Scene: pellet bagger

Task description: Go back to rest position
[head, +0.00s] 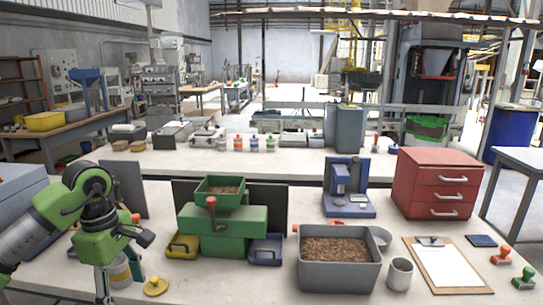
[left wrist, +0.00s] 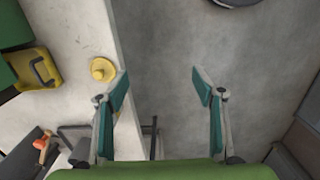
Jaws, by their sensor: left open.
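My left gripper (left wrist: 161,87) is open in the left wrist view, its two teal fingertips wide apart with nothing between them. It points down past the edge of the pale bench (left wrist: 75,30), over bare grey floor (left wrist: 165,40). In the head view my left arm comes in at the left edge and bends down at the bench's left end. The fingers there are partly hidden by the arm. My right gripper is in neither view.
Close to the left gripper are a yellow knob-topped lid (head: 155,285) and a yellow tray (head: 182,245). A green machine (head: 222,220), grey pellet bin (head: 338,275), blue press (head: 348,205), red drawers (head: 437,183) and clipboard (head: 445,265) stand farther right.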

